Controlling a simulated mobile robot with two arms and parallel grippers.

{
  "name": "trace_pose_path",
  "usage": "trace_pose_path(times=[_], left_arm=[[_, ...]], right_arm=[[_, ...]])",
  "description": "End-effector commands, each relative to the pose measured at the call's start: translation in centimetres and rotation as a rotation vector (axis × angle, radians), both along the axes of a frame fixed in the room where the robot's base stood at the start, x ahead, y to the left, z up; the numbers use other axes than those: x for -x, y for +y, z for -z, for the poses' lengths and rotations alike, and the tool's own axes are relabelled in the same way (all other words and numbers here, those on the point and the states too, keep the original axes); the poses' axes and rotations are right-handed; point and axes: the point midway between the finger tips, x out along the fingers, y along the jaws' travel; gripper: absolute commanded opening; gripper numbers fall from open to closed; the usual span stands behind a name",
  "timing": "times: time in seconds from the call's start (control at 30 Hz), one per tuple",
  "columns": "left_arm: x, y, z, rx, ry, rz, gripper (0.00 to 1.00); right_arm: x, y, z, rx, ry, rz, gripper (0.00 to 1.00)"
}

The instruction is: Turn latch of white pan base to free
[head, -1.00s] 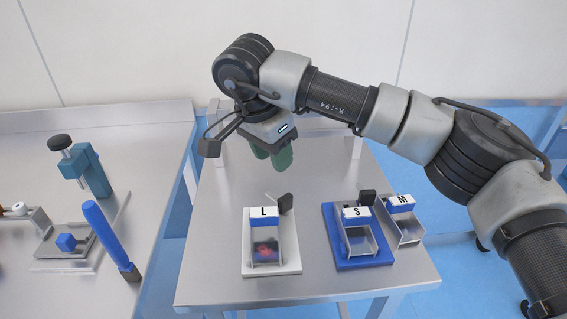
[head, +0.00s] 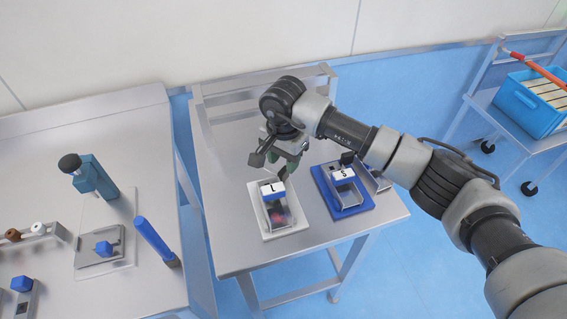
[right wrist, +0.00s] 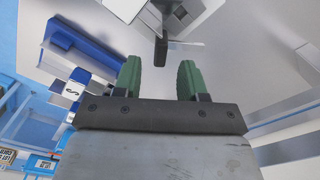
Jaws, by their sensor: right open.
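The white pan base (head: 294,228) sits on the right-hand metal table in the head view. It carries a metal pan (head: 284,206) with a white and blue block marked L (head: 271,189) and something reddish inside. My right gripper (right wrist: 161,80) has two green fingers, spread apart with nothing between them. In the head view my right gripper (head: 290,163) is just behind the L block, over the back of the white base. A dark latch handle (right wrist: 161,48) shows ahead of the fingers in the right wrist view. Whether they touch it I cannot tell. My left gripper is not in view.
A blue base (head: 362,205) with a block marked S (head: 343,173) stands close to the right, with another metal pan partly hidden behind it. The left table (head: 70,128) holds fixtures and a blue upright handle (head: 152,240). A cart with a blue bin (head: 535,105) stands far right.

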Motion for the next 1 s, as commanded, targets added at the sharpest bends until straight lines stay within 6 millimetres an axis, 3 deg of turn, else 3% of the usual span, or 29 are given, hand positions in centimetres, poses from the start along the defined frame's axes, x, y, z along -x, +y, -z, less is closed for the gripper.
trace_pose_path(times=[0.23, 0.57, 0.6, 0.87, 1.0], left_arm=[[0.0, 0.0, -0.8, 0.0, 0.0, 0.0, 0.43], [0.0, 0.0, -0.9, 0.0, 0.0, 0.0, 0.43], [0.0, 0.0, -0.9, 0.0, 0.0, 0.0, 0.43], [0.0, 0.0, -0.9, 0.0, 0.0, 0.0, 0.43], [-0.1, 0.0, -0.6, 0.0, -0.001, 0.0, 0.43]], right_arm=[[0.0, 0.1, 3.0, -0.001, 0.001, -0.001, 0.41], [0.0, 0.0, 3.5, 0.0, -0.001, -0.001, 0.41], [0.0, 0.0, 3.5, 0.0, -0.001, -0.001, 0.4], [0.0, 0.0, 3.5, 0.0, -0.001, -0.001, 0.0], [0.0, 0.0, 3.6, 0.0, -0.002, 0.008, 0.0]])
